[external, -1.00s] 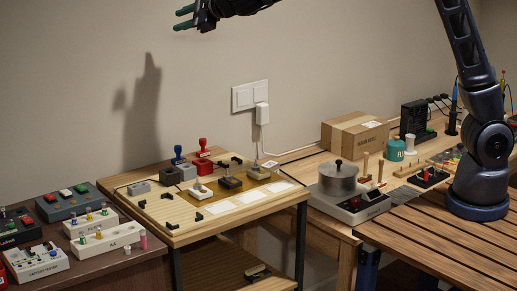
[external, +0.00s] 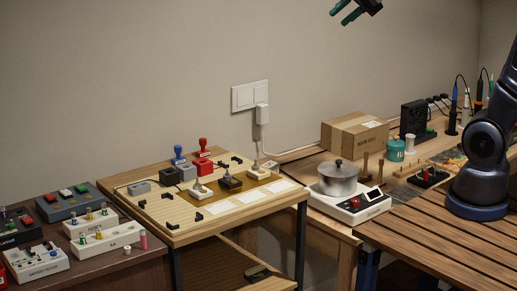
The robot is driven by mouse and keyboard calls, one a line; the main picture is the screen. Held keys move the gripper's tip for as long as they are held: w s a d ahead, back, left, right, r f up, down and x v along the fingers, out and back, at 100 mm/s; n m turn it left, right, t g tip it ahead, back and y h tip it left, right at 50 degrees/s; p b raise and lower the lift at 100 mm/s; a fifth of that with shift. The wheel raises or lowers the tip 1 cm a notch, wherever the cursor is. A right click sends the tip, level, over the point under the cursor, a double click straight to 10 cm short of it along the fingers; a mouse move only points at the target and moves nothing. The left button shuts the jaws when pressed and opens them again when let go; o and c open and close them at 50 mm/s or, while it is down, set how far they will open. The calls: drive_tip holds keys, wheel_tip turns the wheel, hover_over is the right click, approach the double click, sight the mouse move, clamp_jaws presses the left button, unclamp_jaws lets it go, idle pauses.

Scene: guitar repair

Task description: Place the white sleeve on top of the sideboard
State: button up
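My gripper (external: 343,14) is high at the top edge of the external view, in front of the wall. Its two green fingers are apart with nothing visible between them. I cannot tell for sure which thing is the white sleeve. A small white cylinder (external: 410,144) stands beside the teal jar at the back right, and a tiny white piece (external: 127,251) stands on the dark brown cabinet at the left. That cabinet (external: 150,262) looks like the sideboard; several boxes stand on its top. My gripper is far above and apart from all of these.
A light wooden table (external: 190,235) with stamps and small blocks stands in the middle. A scale (external: 365,207) with a metal pot (external: 338,180) is right of it. A cardboard box (external: 355,132) and the teal jar (external: 396,150) stand behind. The slatted bench (external: 440,240) is mostly clear in front.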

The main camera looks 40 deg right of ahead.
drive_tip(key=s+d+f+n+g+h, duration=0.1)
drive_tip(key=s+d+f+n+h, duration=0.1)
drive_tip(key=s+d+f, duration=0.2)
drive_tip(key=s+d+f+n+g+h, duration=0.2)
drive_tip(key=s+d+f, duration=0.3)
drive_tip(key=s+d, duration=0.4)
drive_tip(key=s+n+h, duration=0.1)
drive_tip(key=s, duration=0.5)
drive_tip(key=shift+s+d+f, duration=0.25)
drive_tip(key=shift+s+d, duration=0.15)
